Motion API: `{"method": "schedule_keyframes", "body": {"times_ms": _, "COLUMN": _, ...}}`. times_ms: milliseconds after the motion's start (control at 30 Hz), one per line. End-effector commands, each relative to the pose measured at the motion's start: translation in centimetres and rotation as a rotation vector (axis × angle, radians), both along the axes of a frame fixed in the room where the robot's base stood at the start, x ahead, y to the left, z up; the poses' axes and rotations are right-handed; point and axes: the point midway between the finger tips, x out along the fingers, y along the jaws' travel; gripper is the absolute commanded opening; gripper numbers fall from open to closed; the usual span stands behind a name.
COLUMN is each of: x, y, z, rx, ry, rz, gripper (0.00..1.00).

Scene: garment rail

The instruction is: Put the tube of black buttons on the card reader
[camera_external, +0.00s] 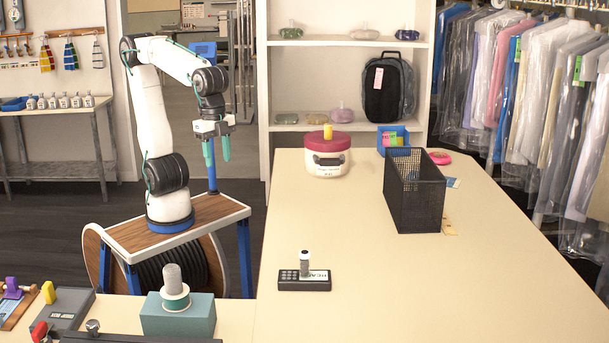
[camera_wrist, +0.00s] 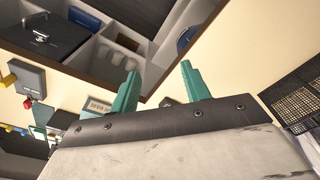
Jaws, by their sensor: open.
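The black card reader (camera_external: 290,285), with a keypad and a pale label, lies on the near left part of the big table. A small tube (camera_external: 304,263) with a pale body and dark top stands upright on it; its contents are too small to make out. My gripper (camera_external: 218,160) is open and empty, fingers pointing down, high up left of the table and well apart from the tube and reader. Its two teal fingers also show spread in the wrist view (camera_wrist: 159,70), with nothing between them. I cannot make out the tube in the wrist view.
A black mesh basket (camera_external: 415,195) stands at the table's right. A white pot with a red lid (camera_external: 328,145) and a blue bin (camera_external: 394,145) are at the back. A teal box (camera_external: 178,318) with a spool is at near left. The table's middle is clear.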

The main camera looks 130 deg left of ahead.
Motion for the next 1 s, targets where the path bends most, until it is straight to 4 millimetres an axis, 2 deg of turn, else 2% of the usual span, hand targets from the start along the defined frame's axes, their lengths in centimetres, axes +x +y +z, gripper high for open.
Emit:
{"method": "schedule_keyframes", "body": {"times_ms": 33, "x": -2.9, "y": 0.1, "z": -0.7, "rx": 0.000, "ry": -0.011, "rz": 0.000, "gripper": 0.47}}
{"method": "schedule_keyframes", "body": {"times_ms": 100, "x": -6.3, "y": 0.1, "z": -2.2, "rx": 0.000, "ry": -0.019, "rz": 0.000, "gripper": 0.47}}
{"method": "schedule_keyframes", "body": {"times_ms": 200, "x": -10.1, "y": 0.2, "z": -4.3, "rx": 0.000, "ry": -0.027, "rz": 0.000, "gripper": 0.47}}
{"method": "schedule_keyframes", "body": {"times_ms": 333, "x": -13.3, "y": 0.2, "z": -6.5, "rx": 0.000, "ry": -0.033, "rz": -0.001, "gripper": 0.47}}
{"method": "schedule_keyframes", "body": {"times_ms": 500, "x": -14.6, "y": 0.3, "z": -7.7, "rx": 0.000, "ry": -0.036, "rz": -0.001, "gripper": 0.47}}
{"method": "schedule_keyframes", "body": {"times_ms": 1000, "x": -14.6, "y": 0.3, "z": -7.6, "rx": 0.000, "ry": -0.035, "rz": -0.001, "gripper": 0.47}}
